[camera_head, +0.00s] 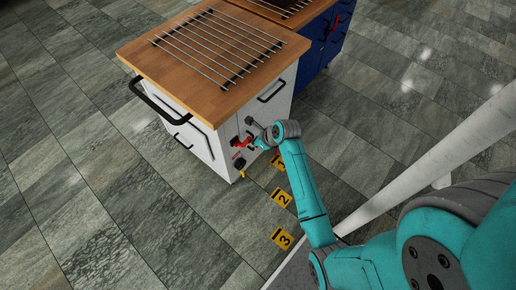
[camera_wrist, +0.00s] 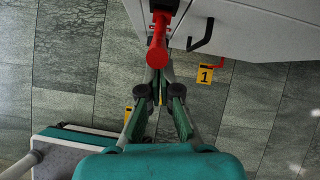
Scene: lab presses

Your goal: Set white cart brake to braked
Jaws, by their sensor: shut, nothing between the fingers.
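The white cart (camera_head: 205,143) has a wooden top and stands upper centre in the head view. A red brake lever (camera_head: 240,142) is on its lower side face, partly hidden by my arm. In the wrist view the red lever (camera_wrist: 157,48) points toward the camera from a dark mount on the white cart side (camera_wrist: 245,22). My gripper (camera_wrist: 157,76) is shut and empty, its fingertips right by the lever's red end. I cannot tell whether they touch. In the head view the fingers are too small and covered to make out.
A metal rack (camera_head: 218,45) lies on the cart top. A blue cart (camera_head: 312,50) with a red lever stands just behind. Yellow floor markers 2 (camera_head: 282,198) and 3 (camera_head: 283,238) lie near my arm. Black handles (camera_head: 160,105) stick out from the white cart. Floor at left is clear.

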